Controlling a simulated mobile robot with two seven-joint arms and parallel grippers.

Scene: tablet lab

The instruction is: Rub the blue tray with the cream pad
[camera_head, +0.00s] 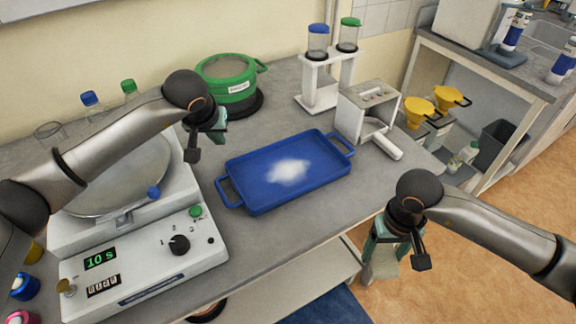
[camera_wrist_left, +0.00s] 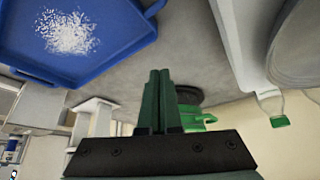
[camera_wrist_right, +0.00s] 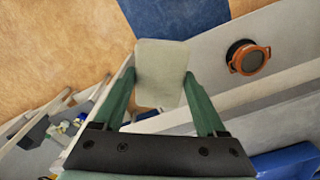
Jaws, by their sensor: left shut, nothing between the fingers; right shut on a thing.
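The blue tray (camera_head: 262,185) lies on the grey bench in the middle of the head view, with a patch of white powder (camera_head: 288,171) on its floor. Its edge also shows in the left wrist view (camera_wrist_left: 112,45). My right gripper (camera_head: 384,256) is shut on the cream pad (camera_wrist_right: 161,72), which hangs between its green fingers. In the head view the pad (camera_head: 383,266) is off the bench's front edge, right of and below the tray, apart from it. My left gripper (camera_head: 217,130) is shut and empty above the bench, just beyond the tray's left back corner.
A white machine with a round pan and a control panel (camera_head: 140,262) fills the bench's left. A white rack (camera_head: 322,95) and a grey boxy device (camera_head: 368,108) stand behind and right. Bare bench lies before the tray.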

